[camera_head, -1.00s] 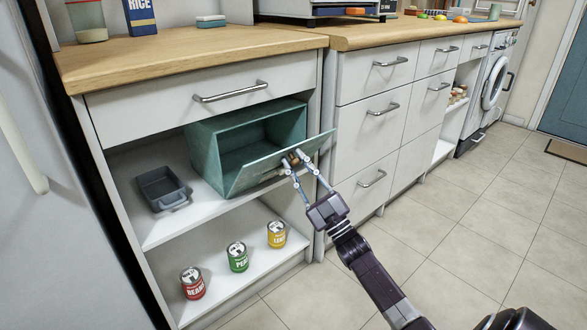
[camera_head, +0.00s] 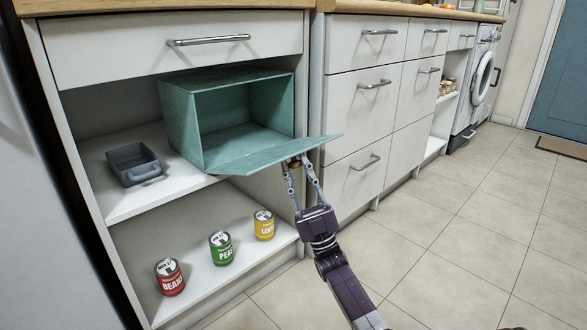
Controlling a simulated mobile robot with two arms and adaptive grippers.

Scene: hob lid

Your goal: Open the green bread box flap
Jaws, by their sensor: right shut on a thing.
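The green bread box (camera_head: 182,122) stands on the upper shelf of the open cabinet. Its flap (camera_head: 262,157) is folded down and out, close to level, and the empty-looking inside shows. My right gripper (camera_head: 297,164) is at the flap's outer edge, below it, shut on the small brown knob (camera_head: 294,162) there. The knob is mostly hidden by the fingers and the flap. My left gripper is not in view.
A grey dish (camera_head: 134,165) sits left of the box on the same shelf. Several cans, red (camera_head: 169,277), green (camera_head: 221,248) and yellow (camera_head: 264,225), stand on the lower shelf. White drawers (camera_head: 362,110) are to the right. The tiled floor in front is clear.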

